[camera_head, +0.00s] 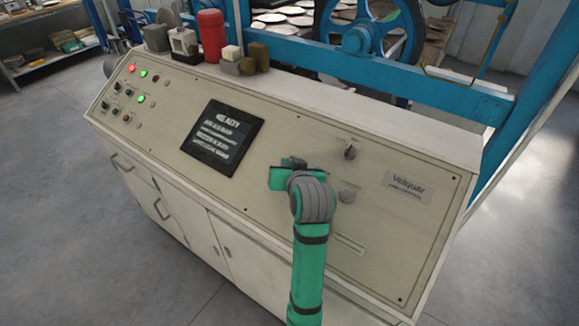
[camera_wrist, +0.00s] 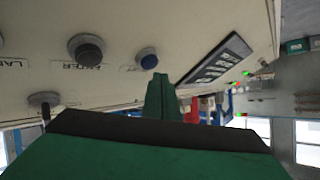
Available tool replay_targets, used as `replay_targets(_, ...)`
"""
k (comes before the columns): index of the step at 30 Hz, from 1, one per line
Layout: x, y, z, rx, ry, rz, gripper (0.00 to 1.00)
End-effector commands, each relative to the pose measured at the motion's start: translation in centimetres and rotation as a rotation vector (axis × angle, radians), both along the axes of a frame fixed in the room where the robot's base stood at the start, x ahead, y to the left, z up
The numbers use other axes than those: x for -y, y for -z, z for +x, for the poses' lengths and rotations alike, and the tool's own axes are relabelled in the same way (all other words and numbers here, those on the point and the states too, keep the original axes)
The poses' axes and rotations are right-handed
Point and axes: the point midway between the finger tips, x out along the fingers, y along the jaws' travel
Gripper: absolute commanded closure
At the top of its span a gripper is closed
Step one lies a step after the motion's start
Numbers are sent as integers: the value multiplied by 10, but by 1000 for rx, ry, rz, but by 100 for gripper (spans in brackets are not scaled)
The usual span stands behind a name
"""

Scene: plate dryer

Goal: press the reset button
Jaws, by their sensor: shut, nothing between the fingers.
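The slanted beige control panel (camera_head: 270,195) fills the middle of the head view. In the wrist view a small blue button (camera_wrist: 147,58) sits on the panel just beyond my fingertips. Its label is too blurred to read for certain, and the head view does not show it clearly. My gripper (camera_wrist: 158,80) is shut and empty, with its green fingers pointing towards the panel near the blue button. I cannot tell whether they touch. In the head view my gripper (camera_head: 285,177) is between the dark screen and the knobs.
A dark screen (camera_head: 223,138) is left of my gripper. A selector knob (camera_head: 350,151) and a round control (camera_head: 347,196) are to its right. Lit red and green lamps (camera_head: 141,98) are at the far left. A red cylinder (camera_head: 211,35) and small blocks stand on the top ledge.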

Motion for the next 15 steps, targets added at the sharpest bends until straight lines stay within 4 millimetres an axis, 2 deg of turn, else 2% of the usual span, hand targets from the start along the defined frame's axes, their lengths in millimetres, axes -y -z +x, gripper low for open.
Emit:
replay_targets(8,0,-1,-1,0,0,0,100)
replay_targets(15,-6,-17,-8,1,0,-1,100)
